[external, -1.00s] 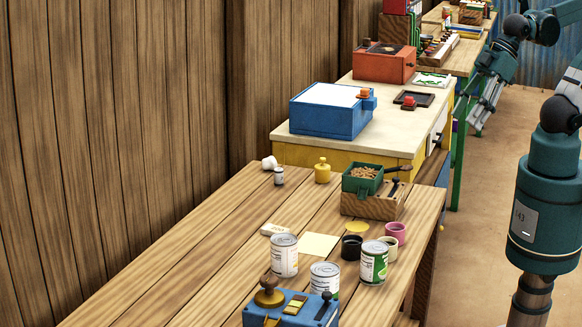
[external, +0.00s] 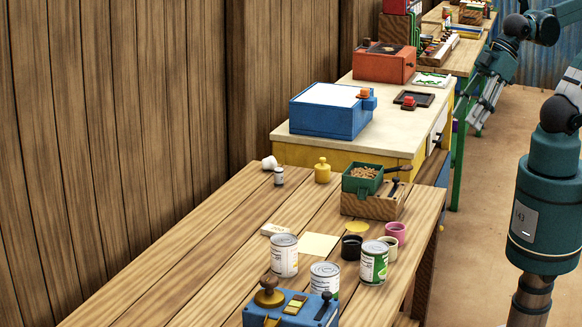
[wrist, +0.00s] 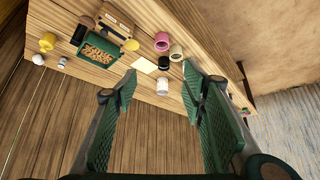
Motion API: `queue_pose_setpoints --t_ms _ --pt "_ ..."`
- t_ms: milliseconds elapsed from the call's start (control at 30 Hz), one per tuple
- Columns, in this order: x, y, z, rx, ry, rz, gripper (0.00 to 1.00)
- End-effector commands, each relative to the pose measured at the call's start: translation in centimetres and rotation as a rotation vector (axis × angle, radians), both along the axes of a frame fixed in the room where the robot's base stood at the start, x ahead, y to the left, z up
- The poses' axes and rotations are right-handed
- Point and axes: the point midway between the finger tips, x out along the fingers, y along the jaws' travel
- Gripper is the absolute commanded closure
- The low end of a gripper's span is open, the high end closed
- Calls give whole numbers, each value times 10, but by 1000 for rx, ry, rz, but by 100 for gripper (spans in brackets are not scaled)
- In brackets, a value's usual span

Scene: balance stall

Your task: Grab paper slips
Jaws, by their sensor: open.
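A flat cream paper slip (external: 319,244) lies on the wooden table between an eraser-like pale block (external: 274,229) and a black cup (external: 351,247). I cannot tell whether it is one slip or a stack. A pale sheet also shows in the wrist view (wrist: 145,65), beyond my fingers. My gripper (wrist: 160,88) has green ridged fingers spread wide with nothing between them. It is apart from the paper. An arm end hangs at the upper right of the external view, away from the near table.
Labelled cans (external: 374,262) stand near the paper, with a pink cup (external: 395,232) by the table edge. A green tray of small tan pieces (external: 362,179) sits behind. A blue stamp box (external: 291,309) is in front. The table's left side is mostly clear.

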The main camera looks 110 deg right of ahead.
Motion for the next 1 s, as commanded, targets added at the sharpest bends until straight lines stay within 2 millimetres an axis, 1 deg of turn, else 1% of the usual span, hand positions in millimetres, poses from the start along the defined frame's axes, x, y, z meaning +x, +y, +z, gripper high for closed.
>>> queue_pose_setpoints --t_ms 267,467,767,1000 --pt "4 -1 2 -11 5 14 59" --pt "19 -3 11 -52 24 67 59" --pt "58 -10 26 -156 75 215 59" --pt "94 -18 35 -238 119 345 59"
